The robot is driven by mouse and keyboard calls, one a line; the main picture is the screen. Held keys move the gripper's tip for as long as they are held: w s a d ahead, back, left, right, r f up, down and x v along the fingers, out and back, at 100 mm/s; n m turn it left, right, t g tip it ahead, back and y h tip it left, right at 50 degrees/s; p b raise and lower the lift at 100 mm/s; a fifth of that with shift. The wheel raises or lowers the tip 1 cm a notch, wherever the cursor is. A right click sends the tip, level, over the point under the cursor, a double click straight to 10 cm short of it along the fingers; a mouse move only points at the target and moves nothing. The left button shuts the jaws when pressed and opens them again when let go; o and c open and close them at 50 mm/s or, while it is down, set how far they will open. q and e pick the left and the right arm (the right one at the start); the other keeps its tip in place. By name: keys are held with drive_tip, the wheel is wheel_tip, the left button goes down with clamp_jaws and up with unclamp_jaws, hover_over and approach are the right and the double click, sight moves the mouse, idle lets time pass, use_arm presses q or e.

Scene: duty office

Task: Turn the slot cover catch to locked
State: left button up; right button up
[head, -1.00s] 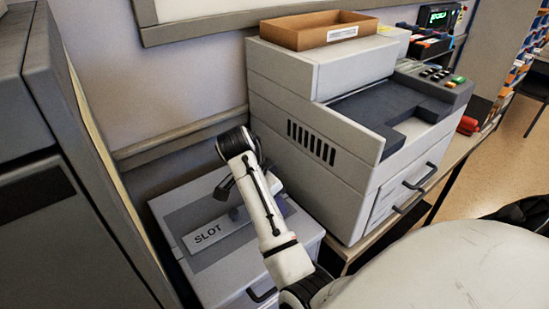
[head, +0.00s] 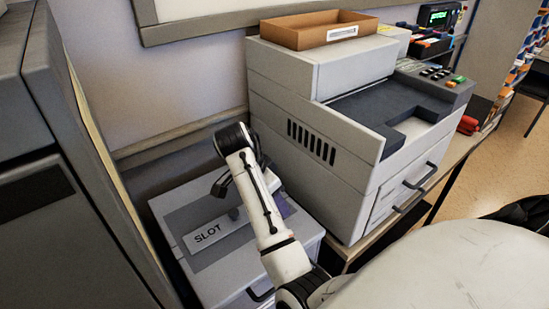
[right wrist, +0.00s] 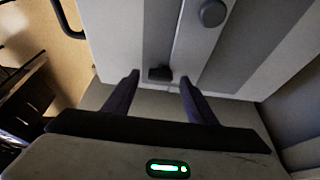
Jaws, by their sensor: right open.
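The slot cover is a light plate marked SLOT (head: 208,236), lying on a grey box (head: 170,205) at the lower left of the head view. My right gripper (head: 221,185) is over the box, partly hidden by its own wrist. In the right wrist view my right gripper (right wrist: 159,92) is open, with two dark fingers apart. A small dark piece, perhaps the catch (right wrist: 160,73), shows between the fingertips; I cannot tell whether they touch it. A round dark knob (right wrist: 213,12) sits on the light strip beyond. My left gripper is not in view.
A large grey machine (head: 310,145) with an open brown tray (head: 318,30) on top stands right of the box. A tall dark grey cabinet (head: 70,225) stands close on the left. The wall is behind the box.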

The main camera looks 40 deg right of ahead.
drive_tip(key=v, duration=0.6)
drive_tip(key=shift+r, duration=0.3)
drive_tip(key=shift+a, duration=0.15)
